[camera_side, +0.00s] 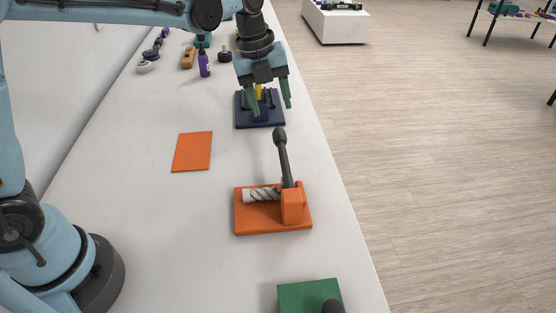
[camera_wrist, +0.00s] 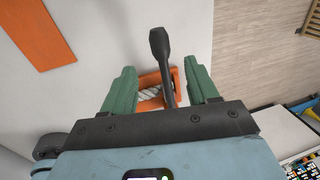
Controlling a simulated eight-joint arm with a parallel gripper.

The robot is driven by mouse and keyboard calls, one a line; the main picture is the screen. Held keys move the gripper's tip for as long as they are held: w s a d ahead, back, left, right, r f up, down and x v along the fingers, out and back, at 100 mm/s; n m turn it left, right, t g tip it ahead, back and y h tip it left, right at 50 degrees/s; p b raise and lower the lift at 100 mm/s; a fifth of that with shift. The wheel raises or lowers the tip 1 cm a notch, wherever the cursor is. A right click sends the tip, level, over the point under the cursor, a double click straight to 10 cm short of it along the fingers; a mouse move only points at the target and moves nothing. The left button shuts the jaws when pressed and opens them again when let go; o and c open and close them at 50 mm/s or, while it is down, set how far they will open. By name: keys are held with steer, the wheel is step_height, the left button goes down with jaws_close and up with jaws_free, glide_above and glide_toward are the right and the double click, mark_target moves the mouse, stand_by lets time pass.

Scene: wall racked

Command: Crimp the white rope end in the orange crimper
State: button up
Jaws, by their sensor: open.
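The orange crimper (camera_side: 292,207) sits on an orange base on the white table in the side view. Its dark lever (camera_side: 283,155) stands up, with a rounded knob on top. The white rope (camera_side: 262,195) lies in the crimper, one pale end at the left and the other side running into the orange block. My gripper (camera_side: 271,107) is open and empty, with green fingers pointing down, behind the crimper and in front of or over a navy device. In the wrist view the lever (camera_wrist: 161,48) and part of the crimper (camera_wrist: 150,82) appear between the fingers; the rope is partly hidden.
The navy device (camera_side: 242,112) with a yellow part stands close to my gripper. A flat orange mat (camera_side: 192,151) lies to the left. A green base (camera_side: 300,296) is at the near edge. Bottles and small items, including a purple bottle (camera_side: 204,66), stand at the back.

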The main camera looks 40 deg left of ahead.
mark_target(278, 132)
steer(key=f, duration=0.5)
steer(key=w+d+f, duration=0.1)
steer(key=f, duration=0.2)
steer(key=shift+w+f, duration=0.1)
steer(key=shift+f, duration=0.05)
steer(key=shift+c, duration=0.2)
jaws_close()
